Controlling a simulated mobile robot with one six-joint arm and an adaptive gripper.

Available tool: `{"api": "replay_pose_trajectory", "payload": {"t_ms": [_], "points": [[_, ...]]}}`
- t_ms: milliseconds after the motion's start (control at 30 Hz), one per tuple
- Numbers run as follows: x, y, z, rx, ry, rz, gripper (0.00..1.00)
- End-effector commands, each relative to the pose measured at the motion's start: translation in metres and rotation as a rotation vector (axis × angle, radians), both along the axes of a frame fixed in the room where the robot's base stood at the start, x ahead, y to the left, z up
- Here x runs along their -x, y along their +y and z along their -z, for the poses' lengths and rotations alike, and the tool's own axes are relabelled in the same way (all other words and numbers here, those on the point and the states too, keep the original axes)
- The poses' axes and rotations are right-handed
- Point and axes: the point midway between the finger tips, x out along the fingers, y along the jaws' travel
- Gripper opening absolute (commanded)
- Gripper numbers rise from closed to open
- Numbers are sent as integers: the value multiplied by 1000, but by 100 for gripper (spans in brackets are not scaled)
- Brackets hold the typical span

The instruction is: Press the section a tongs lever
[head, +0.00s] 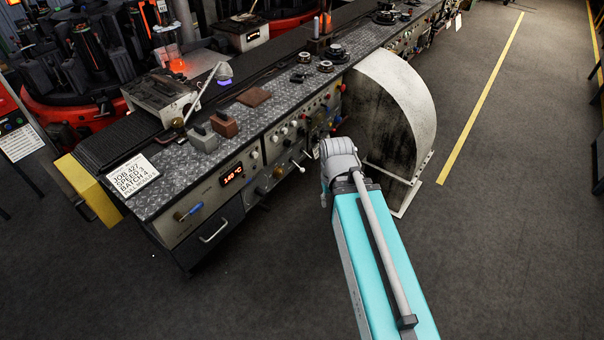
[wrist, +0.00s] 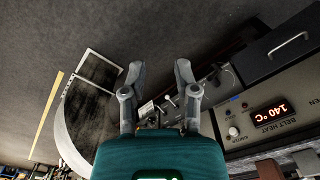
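My gripper (wrist: 157,78) shows in the wrist view with its two fingers spread and nothing between them. In the head view my arm hides it, close to the front of the console (head: 262,172). A small lever with a pale tip (head: 298,165) stands out from the console front, left of my arm. A blue-handled lever (head: 188,214) sits farther left, above the drawer. No label reading section A tongs is legible, so I cannot tell which lever it names. In the wrist view, dark console-front parts (wrist: 215,82) lie beside and beyond the right finger.
A curved grey guard (head: 402,95) stands on the floor just right of the console; it also shows in the wrist view (wrist: 82,122). A 140 °C belt heat display (wrist: 269,110) is on the console front. A drawer (head: 212,234) is below. The foreground floor is open.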

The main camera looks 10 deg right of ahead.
Motion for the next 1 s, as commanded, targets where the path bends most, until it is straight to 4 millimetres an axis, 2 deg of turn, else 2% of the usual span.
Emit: {"api": "replay_pose_trajectory", "payload": {"t_ms": [33,133,167,367,1000], "points": [[-2,0,3,3,-3,-3,21],[-6,-1,10,14,-12,-14,2],[-8,-2,12,19,-15,-18,0],[-24,-6,34,68,-51,-60,0],[-97,-21,112,292,-196,-267,0]]}}
